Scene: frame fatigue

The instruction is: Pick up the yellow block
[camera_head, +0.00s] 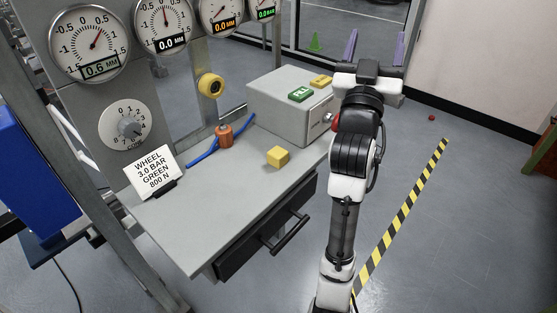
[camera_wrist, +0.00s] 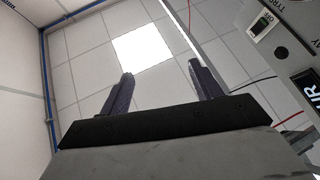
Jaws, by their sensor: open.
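The yellow block (camera_head: 278,156) sits on the grey tabletop (camera_head: 228,190), near its front right part, in the head view. My gripper (camera_head: 377,35) is to the right of the block and farther back, off the table, with its purple fingers pointing up. In the wrist view my gripper (camera_wrist: 160,70) is open, with its two fingers well apart and nothing between them. The wrist view faces the ceiling and does not show the block.
A grey box (camera_head: 283,113) with green and yellow buttons stands behind the block. A drawer handle (camera_head: 287,232) juts from the table's front.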

